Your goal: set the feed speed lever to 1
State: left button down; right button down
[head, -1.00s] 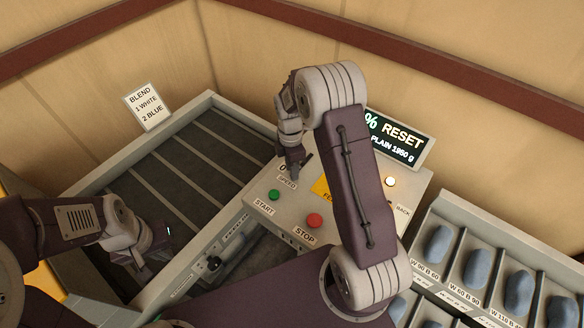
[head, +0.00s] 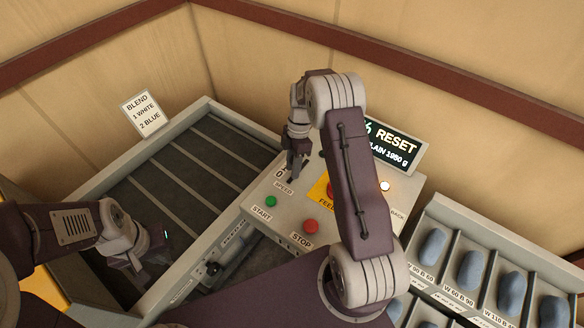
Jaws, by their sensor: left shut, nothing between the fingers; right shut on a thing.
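The control panel (head: 268,225) stands in the middle of the head view, with a SPEED label (head: 283,188) and a "0" mark at its upper left. My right gripper (head: 294,174) points down at the panel just above the SPEED label. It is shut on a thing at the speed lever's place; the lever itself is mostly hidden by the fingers. The lever's other marks are hidden behind my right arm. My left gripper (head: 137,262) is at the lower left, over the slatted tray, shut and empty.
The panel has a green START button (head: 271,201), a red STOP button (head: 311,226) and a display (head: 396,146) reading RESET. A slatted tray (head: 170,170) lies left. A BLEND card (head: 145,113) stands behind the tray.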

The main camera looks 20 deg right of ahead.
jog(key=c, duration=1.1)
grip_release()
jog(key=shift+r, duration=0.1)
jog(key=shift+o, duration=0.2)
jog(key=shift+w+d+r, duration=0.1)
jog(key=shift+d+r, duration=0.05)
jog(key=shift+r, duration=0.1)
jog(key=b+v, duration=0.2)
jog(key=v, duration=0.6)
jog(key=shift+r, duration=0.3)
